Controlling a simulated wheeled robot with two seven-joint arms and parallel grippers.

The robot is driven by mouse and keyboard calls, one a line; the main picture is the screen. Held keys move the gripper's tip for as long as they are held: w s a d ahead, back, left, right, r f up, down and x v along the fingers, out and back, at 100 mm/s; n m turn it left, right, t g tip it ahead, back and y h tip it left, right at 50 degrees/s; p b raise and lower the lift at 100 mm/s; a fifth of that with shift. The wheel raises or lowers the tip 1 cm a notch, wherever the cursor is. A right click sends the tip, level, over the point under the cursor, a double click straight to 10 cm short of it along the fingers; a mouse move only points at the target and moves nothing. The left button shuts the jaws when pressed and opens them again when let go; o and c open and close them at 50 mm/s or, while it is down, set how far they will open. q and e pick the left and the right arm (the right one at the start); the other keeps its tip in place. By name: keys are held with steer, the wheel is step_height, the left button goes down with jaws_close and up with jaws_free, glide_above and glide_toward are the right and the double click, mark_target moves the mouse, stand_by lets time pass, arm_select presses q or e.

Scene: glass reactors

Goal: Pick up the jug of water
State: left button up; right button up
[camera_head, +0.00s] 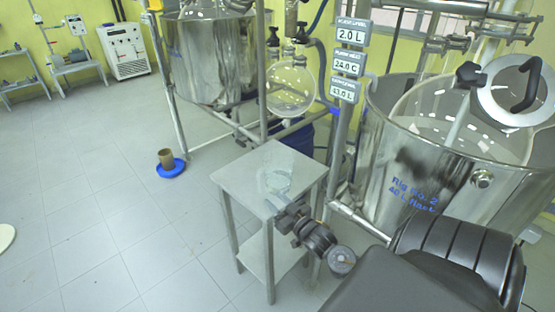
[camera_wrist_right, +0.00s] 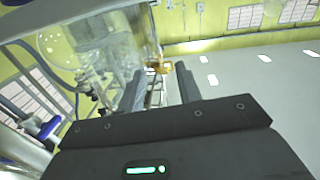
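The jug of water (camera_head: 277,181) is a faint, clear vessel on top of a small grey table (camera_head: 240,180) in the head view. Its outline is hard to make out. My right gripper (camera_head: 274,199) reaches in from the lower right, with its fingers close to the jug at the table top. In the right wrist view the two dark fingers (camera_wrist_right: 160,82) stand apart. A clear vessel wall, likely the jug (camera_wrist_right: 112,50), shows around and left of the left finger. I cannot tell whether they touch. My left gripper is out of view.
A large steel reactor vessel (camera_head: 405,180) stands close on the right. Another steel vessel (camera_head: 210,62) and a round glass flask (camera_head: 291,88) are behind the table. A brown cylinder on a blue base (camera_head: 170,165) is on the floor. The floor on the left is mostly clear.

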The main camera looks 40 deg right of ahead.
mark_target(260, 186)
steer(key=w, duration=0.5)
steer(key=shift+d+p, duration=0.3)
steer(key=shift+p, duration=0.05)
steer(key=shift+w+r, duration=0.1)
steer(key=shift+w, duration=0.2)
steer(key=w, duration=0.1)
steer(key=w+p, duration=0.1)
steer(key=w, duration=0.1)
steer(key=shift+w+d, duration=0.3)
steer(key=shift+w, duration=0.05)
steer(key=shift+w+f, duration=0.2)
steer(key=shift+w, duration=0.3)
jaws_close()
steer(key=shift+r, duration=0.1)
